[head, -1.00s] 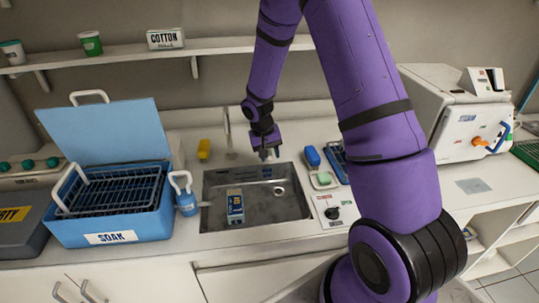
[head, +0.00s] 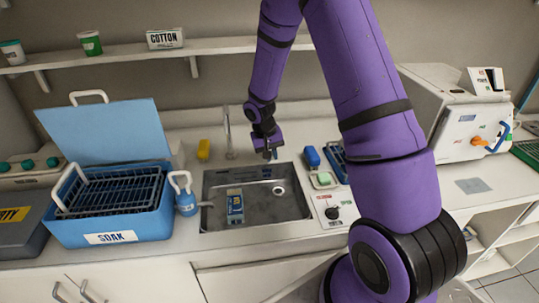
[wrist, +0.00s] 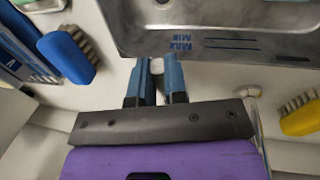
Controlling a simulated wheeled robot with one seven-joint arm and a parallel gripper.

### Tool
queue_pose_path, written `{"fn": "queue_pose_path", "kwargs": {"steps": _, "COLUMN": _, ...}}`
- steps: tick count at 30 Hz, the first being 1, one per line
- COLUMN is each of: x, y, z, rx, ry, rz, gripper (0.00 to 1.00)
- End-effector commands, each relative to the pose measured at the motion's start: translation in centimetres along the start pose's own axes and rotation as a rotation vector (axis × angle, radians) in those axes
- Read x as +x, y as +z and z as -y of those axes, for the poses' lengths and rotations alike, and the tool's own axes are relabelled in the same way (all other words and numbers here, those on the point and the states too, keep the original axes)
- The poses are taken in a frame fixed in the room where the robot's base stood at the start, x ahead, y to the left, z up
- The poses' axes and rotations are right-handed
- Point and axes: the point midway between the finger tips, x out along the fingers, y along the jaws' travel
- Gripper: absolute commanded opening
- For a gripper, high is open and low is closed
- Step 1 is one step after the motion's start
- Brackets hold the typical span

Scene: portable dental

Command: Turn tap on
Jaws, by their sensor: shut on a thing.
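The tap (head: 229,132) stands as a slim pale upright pipe behind the sink (head: 212,190). My gripper (head: 268,153) is to the right of this pipe, low at the sink's back edge. In the wrist view its two blue fingers (wrist: 156,75) are close together around a small whitish piece (wrist: 157,66), which looks like the tap's handle. Most of that piece is hidden by the fingers. No running water is visible.
A blue and yellow box (head: 235,206) lies in the sink. A yellow brush (head: 204,149) is left of the tap, and a blue brush (head: 312,157) is right of my gripper. The blue SOAK container (head: 112,240) stands left of the sink.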

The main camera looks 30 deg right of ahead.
Motion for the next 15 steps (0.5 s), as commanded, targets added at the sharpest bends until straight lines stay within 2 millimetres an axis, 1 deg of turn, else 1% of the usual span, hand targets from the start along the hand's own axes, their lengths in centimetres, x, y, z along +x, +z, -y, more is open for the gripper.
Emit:
{"fn": "queue_pose_path", "kwargs": {"steps": 5, "x": 0.2, "y": 0.1, "z": -1.1, "rx": -0.095, "ry": 0.000, "rz": -0.018, "gripper": 0.00}}
{"fn": "queue_pose_path", "kwargs": {"steps": 15, "x": 0.8, "y": -0.7, "z": -4.4, "rx": -0.391, "ry": -0.001, "rz": -0.079, "gripper": 0.00}}
